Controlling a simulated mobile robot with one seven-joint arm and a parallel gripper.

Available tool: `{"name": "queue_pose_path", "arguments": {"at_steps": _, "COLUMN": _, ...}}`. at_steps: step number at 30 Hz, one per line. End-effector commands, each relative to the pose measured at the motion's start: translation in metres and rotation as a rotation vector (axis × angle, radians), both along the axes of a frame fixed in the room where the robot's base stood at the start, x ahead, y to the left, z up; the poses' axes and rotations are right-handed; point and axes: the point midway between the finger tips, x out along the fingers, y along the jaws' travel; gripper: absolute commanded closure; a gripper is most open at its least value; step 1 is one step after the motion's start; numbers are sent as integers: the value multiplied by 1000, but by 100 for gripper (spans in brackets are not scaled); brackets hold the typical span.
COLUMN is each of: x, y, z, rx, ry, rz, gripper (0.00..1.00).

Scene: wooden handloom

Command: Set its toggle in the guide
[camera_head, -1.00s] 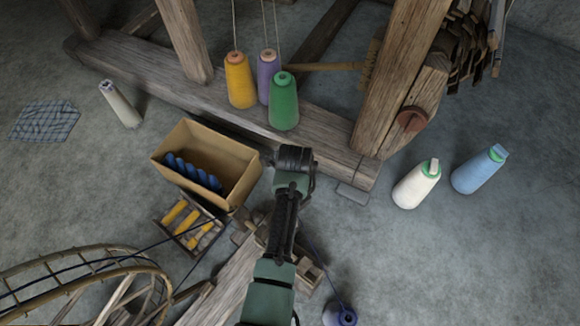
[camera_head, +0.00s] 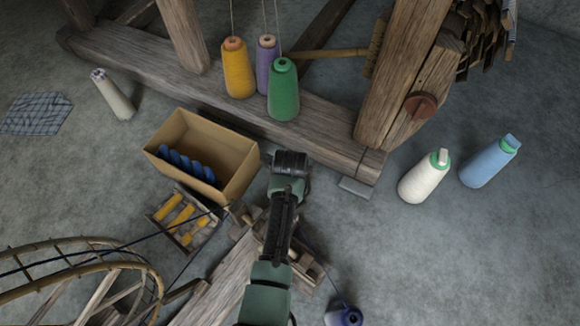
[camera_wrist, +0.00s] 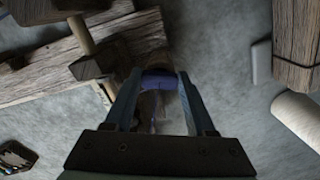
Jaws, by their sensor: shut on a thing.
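My gripper is shown in the wrist view, its two fingers (camera_wrist: 158,88) closed on a small blue-violet piece (camera_wrist: 160,80). A pale, blurred thing shows between the fingers below that piece. Which part of the held thing is the toggle, I cannot tell. In the head view my arm's end hides the fingers and what they hold. A wooden stand (camera_head: 305,262) with blocks lies beside and behind my arm; wooden parts (camera_wrist: 85,55) also show left of and beyond the fingers in the wrist view. I cannot make out a guide with certainty.
A cardboard box (camera_head: 237,152) with blue coils and a tray of yellow bobbins (camera_head: 180,215) stand left. A dark thread runs from the wicker wheel (camera_head: 75,245).

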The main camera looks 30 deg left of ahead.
Motion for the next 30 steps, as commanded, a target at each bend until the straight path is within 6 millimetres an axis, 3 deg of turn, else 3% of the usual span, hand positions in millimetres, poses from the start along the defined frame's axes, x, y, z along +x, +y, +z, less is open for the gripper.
{"name": "queue_pose_path", "arguments": {"at_steps": 7, "x": 0, "y": 0, "z": 0, "rx": 0, "ry": -1, "rz": 0, "gripper": 95}}
{"name": "queue_pose_path", "arguments": {"at_steps": 8, "x": 0, "y": 0, "z": 0, "rx": 0, "ry": -1, "rz": 0, "gripper": 39}}
{"name": "queue_pose_path", "arguments": {"at_steps": 13, "x": 0, "y": 0, "z": 0, "rx": 0, "ry": -1, "rz": 0, "gripper": 9}}
{"name": "queue_pose_path", "arguments": {"at_steps": 23, "x": 0, "y": 0, "z": 2, "rx": 0, "ry": -1, "rz": 0, "gripper": 9}}
{"name": "queue_pose_path", "arguments": {"at_steps": 30, "x": 1, "y": 0, "z": 32, "rx": 1, "ry": -3, "rz": 0, "gripper": 9}}
